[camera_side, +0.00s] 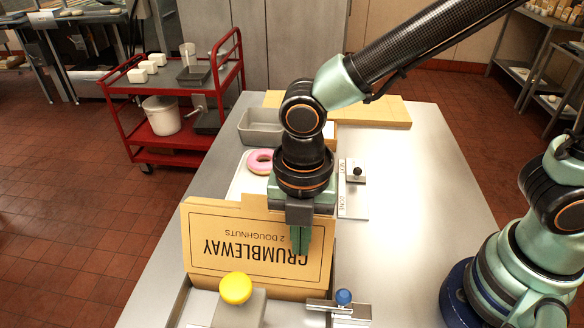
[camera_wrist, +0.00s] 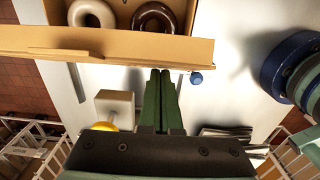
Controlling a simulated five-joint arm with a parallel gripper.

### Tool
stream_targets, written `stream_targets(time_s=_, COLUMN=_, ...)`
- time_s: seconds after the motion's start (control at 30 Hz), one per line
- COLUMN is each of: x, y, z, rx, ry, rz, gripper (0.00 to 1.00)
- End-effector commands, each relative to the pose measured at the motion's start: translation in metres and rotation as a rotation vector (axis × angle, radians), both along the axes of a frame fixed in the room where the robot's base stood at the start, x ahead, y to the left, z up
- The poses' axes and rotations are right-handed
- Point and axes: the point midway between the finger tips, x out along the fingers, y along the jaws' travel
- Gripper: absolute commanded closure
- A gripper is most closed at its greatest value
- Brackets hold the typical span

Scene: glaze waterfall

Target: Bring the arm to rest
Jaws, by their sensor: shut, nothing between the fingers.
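My gripper (camera_side: 300,240) is shut and empty, pointing down in front of the box's printed cardboard panel in the side view. The panel (camera_side: 225,245) stands raised, with "CRUMBLEWAY 2 DOUGHNUTS" upside down on it. In the wrist view, my shut green fingers (camera_wrist: 160,85) reach the panel's edge (camera_wrist: 60,42); I cannot tell whether they touch it. Beyond that edge, the open box holds a pale doughnut (camera_wrist: 92,14) and a dark brown doughnut (camera_wrist: 153,18), both hidden in the side view.
A yellow knob (camera_side: 235,288) and a blue knob (camera_side: 344,297) stand near the panel. A pink doughnut (camera_side: 260,162), a grey tray (camera_side: 262,127) and a small fixture with a black knob (camera_side: 356,173) lie behind. The table's right side (camera_side: 420,180) is clear. A red cart (camera_side: 170,140) stands left.

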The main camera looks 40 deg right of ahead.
Motion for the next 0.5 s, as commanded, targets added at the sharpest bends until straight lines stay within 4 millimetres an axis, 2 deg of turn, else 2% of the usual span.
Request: stream_targets(time_s=0.5, x=0.014, y=-0.014, z=0.0, rx=0.0, ry=0.0, rz=0.0, gripper=1.0)
